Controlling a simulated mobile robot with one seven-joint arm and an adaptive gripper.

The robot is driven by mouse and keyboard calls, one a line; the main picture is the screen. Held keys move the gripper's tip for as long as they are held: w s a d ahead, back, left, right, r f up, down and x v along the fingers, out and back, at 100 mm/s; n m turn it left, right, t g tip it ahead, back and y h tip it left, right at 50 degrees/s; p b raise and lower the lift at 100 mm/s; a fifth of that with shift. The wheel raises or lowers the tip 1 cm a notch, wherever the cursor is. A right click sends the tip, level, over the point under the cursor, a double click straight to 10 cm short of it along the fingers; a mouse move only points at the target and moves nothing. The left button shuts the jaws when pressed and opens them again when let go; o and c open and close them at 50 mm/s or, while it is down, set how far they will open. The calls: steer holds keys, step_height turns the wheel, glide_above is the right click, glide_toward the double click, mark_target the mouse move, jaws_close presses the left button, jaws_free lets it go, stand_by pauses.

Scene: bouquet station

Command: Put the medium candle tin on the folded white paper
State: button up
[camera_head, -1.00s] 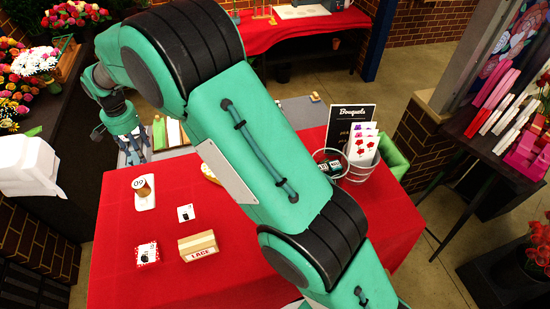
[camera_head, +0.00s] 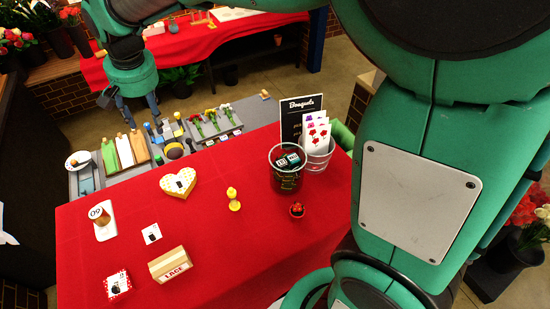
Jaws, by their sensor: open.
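A copper-brown round tin (camera_head: 98,214) with a pale top marked 09 stands at the left of the red table. It is on or against a white flat piece (camera_head: 106,233) that looks like the folded paper. I cannot tell whether this tin is the medium one, and I make out no other clear candle tin. My gripper (camera_head: 137,107) is at the upper left, fingers pointing down and apart, with nothing seen between them. It appears beyond the red table's far edge, well away from the tin.
A heart box (camera_head: 178,183), white card (camera_head: 151,233), LACE box (camera_head: 170,264) and spotted red card (camera_head: 117,286) lie on the red table (camera_head: 225,248). A yellow figure (camera_head: 233,199), dark tub (camera_head: 286,170) and card bucket (camera_head: 317,153) stand right. Clear cloth lies between.

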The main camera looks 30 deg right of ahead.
steer(key=s+d+t, duration=0.1)
steer(key=s+d, duration=0.6)
steer(key=s, duration=0.3)
steer(key=s+d+r+t, duration=0.1)
steer(key=s+d, duration=0.6)
steer(key=s, duration=0.3)
steer(key=s+d+n+t, duration=0.1)
steer(key=s+d, duration=0.6)
steer(key=s, duration=0.3)
steer(key=shift+s+d+r+h, duration=0.15)
steer(key=shift+d+r+h, duration=0.2)
steer(key=shift+r+h, duration=0.05)
steer(key=shift+f, duration=0.15)
step_height(320, 180, down, 10)
steer(key=b, duration=1)
steer(key=shift+f+b, duration=0.15)
steer(key=shift+b, duration=0.2)
